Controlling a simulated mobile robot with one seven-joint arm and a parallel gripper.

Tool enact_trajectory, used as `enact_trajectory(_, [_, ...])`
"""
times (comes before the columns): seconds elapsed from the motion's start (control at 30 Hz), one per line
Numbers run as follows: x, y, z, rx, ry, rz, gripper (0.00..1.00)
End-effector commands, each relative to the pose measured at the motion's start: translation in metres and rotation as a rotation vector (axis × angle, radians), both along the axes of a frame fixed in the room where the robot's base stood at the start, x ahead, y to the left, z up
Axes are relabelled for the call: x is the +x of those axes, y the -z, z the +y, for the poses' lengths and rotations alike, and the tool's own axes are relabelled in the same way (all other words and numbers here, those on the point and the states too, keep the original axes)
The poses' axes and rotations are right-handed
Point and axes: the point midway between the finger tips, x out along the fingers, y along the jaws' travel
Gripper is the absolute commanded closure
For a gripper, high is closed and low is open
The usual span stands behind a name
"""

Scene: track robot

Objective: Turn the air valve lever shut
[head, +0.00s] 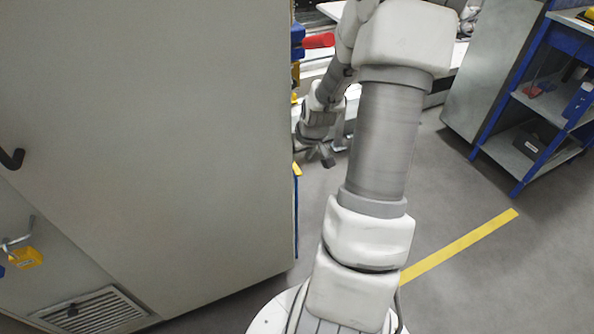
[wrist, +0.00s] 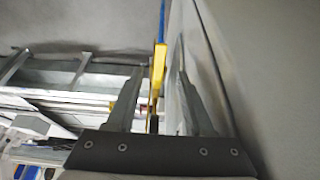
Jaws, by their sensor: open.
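A narrow yellow part, which looks like the valve lever (wrist: 158,62), stands beside the grey cabinet side in the wrist view, with a thin blue strip (wrist: 162,18) beyond it. In the head view a small yellow piece (head: 297,169) shows at the cabinet's edge above a blue line; its full shape is hidden by the cabinet. My gripper (wrist: 159,70) is open, and the yellow part appears between its two fingers. I cannot tell whether either finger touches it. In the head view my gripper (head: 326,159) is just right of the cabinet edge, partly hidden.
The large grey cabinet (head: 150,130) fills the left and runs close along the right finger in the wrist view. A red part (head: 319,40) sticks out past its upper edge. A blue-framed shelf (head: 535,140) stands right. Floor with a yellow line (head: 460,245) is clear.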

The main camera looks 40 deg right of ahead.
Motion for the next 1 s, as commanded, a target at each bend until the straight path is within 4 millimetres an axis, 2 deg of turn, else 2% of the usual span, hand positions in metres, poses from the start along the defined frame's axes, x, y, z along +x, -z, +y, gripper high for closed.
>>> enact_trajectory(0.03, [0.005,0.015,0.0,0.001,-0.003,0.001,0.47])
enact_trajectory(0.1, [0.009,0.026,-0.002,0.001,-0.001,0.001,0.47])
enact_trajectory(0.3, [0.018,0.045,-0.004,0.001,0.0,0.0,0.47])
enact_trajectory(0.7, [0.02,0.049,-0.005,-0.001,0.0,-0.001,0.47])
enact_trajectory(1.0, [0.02,0.049,-0.005,0.0,0.0,-0.001,1.0])
